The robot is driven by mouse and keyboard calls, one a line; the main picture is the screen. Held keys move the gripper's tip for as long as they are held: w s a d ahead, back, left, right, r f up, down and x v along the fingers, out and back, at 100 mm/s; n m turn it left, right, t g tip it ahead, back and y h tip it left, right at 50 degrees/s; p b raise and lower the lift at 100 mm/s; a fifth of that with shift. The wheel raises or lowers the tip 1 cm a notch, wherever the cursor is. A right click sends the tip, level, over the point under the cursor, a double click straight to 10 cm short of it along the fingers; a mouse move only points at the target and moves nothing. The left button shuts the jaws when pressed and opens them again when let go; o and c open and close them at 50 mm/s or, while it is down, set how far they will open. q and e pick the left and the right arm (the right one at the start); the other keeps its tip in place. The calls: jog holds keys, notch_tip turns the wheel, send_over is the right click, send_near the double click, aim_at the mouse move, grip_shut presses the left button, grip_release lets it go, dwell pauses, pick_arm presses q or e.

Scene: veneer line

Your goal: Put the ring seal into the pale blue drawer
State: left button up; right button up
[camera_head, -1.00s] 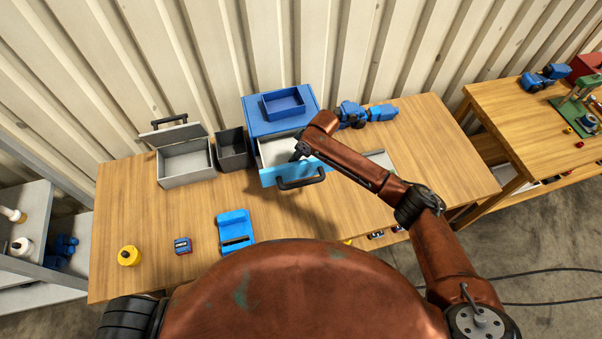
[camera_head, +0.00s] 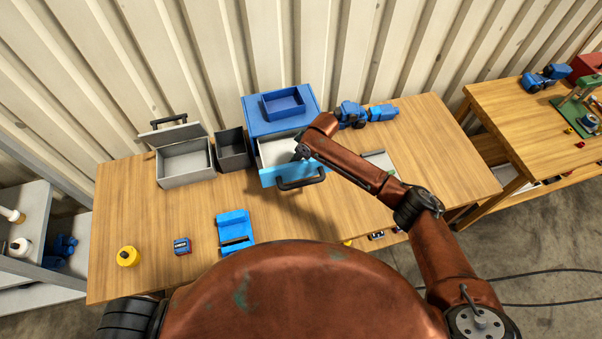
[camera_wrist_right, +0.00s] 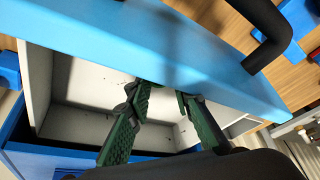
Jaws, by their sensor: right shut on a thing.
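The pale blue drawer (camera_head: 270,178) is pulled out of the blue cabinet (camera_head: 258,124), and its pale inside is open to view. In the right wrist view its blue front (camera_wrist_right: 190,52) crosses the top, with the light-grey interior below. My right gripper (camera_head: 299,154) reaches into the drawer opening from above. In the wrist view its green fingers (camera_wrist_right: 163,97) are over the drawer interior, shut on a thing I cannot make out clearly. I cannot pick out the ring seal anywhere else. My left gripper is not in view.
A grey lidded box (camera_head: 186,166) and a dark open bin (camera_head: 233,150) stand left of the cabinet. A blue tray (camera_head: 279,102) sits on top of it.

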jog(key=o, duration=1)
jog(key=v, duration=1.2)
